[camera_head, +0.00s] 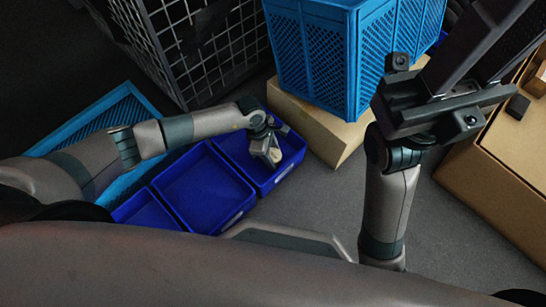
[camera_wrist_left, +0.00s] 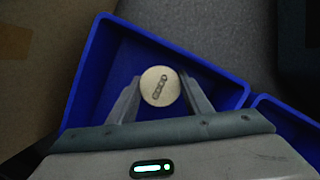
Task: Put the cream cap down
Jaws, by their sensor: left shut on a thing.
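The cream cap (camera_wrist_left: 160,86) is round and pale, with a darker slotted mark on its top. My left gripper (camera_wrist_left: 160,95) is shut on it, one finger on each side, in the left wrist view. In the head view the left gripper (camera_head: 272,158) is over the right-hand blue bin (camera_head: 292,139), and the cap shows only as a small pale patch at its fingertips. The bin's blue floor (camera_wrist_left: 125,65) shows around the cap. I cannot tell whether the cap touches the floor. My right gripper (camera_head: 430,112) is at the right, and its jaw opening is unclear.
More blue bins (camera_head: 203,187) stand in a row to the left. A blue crate (camera_head: 325,50) sits on a cardboard box (camera_head: 318,128) behind. A grey mesh cage (camera_head: 205,50) stands at the back, and a large cardboard box (camera_head: 500,170) at the right. Grey floor lies between.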

